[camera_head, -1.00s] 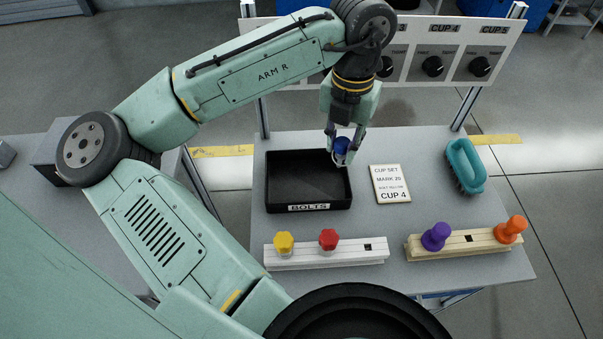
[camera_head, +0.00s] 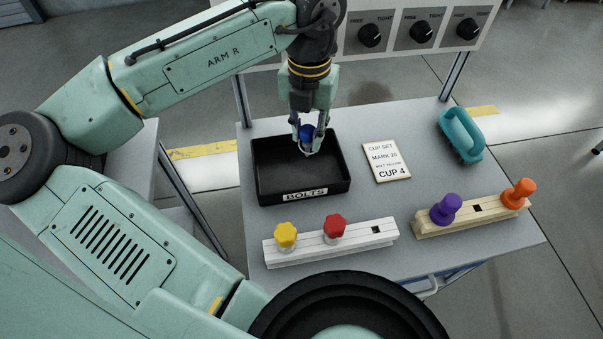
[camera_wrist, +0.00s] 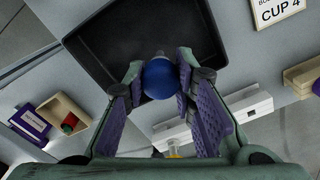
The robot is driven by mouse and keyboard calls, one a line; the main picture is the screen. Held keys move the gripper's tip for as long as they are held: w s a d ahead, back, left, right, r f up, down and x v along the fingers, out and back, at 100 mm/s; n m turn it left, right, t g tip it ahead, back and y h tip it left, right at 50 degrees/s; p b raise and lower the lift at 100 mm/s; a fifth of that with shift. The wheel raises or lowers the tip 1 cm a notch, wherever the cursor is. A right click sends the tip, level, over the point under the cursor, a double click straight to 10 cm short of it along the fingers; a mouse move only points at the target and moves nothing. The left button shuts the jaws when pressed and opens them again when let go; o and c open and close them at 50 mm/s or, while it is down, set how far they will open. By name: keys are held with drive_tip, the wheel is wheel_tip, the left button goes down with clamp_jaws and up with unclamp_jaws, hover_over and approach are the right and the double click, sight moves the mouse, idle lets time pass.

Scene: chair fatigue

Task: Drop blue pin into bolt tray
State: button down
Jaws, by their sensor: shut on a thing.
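The blue pin (camera_head: 307,133) has a round blue head and is held between the fingers of my gripper (camera_head: 308,146). In the wrist view the blue head (camera_wrist: 160,78) sits between the purple finger pads of my gripper (camera_wrist: 158,88), which is shut on it. The pin's lower part is mostly hidden. The black bolt tray (camera_head: 320,196), labelled BOLTS, looks empty. The pin and gripper are over the tray's back right part in the head view. The tray's dark floor (camera_wrist: 130,40) also shows beyond the pin in the wrist view.
A white rack (camera_head: 360,240) with a yellow and a red bolt stands in front of the tray. A wooden rack (camera_head: 470,218) holds a purple and an orange pin. A CUP 4 card (camera_head: 386,161) and a teal brush (camera_head: 461,135) lie right of the tray.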

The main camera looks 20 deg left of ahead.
drive_tip(key=shift+f+b, duration=0.4)
drive_tip(key=shift+f, duration=0.2)
drive_tip(key=c, duration=1.2)
unclamp_jaws()
drive_tip(key=shift+c, duration=0.2)
wheel_tip(320, 180, up, 12)
